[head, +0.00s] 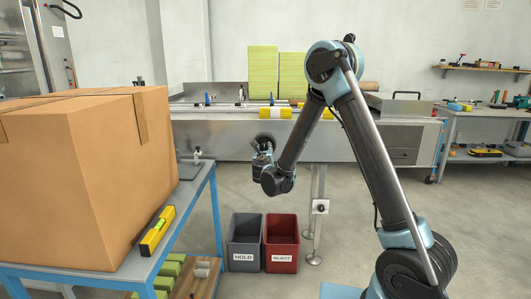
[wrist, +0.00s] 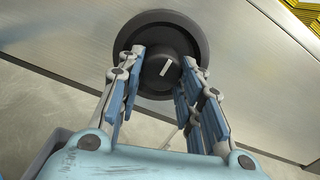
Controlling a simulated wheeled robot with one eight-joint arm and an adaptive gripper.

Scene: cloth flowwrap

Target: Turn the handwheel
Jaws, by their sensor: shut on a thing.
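The handwheel (wrist: 160,24) is a dark round disc on the metal side panel of the machine, with a raised hub (wrist: 160,72) that carries a short white mark tilted to the right. In the head view the handwheel (head: 267,138) is mostly hidden behind my gripper (head: 262,150). In the wrist view my gripper (wrist: 162,62) has one finger on each side of the hub and is shut on it. The exact finger contact is partly hidden by the fingers.
A grey HOLD bin (head: 244,243) and a red REJECT bin (head: 282,244) stand on the floor below the machine (head: 215,143). A large cardboard box (head: 85,180) sits on a blue-framed table at left, beside a yellow level (head: 157,231). A workbench (head: 487,112) stands at right.

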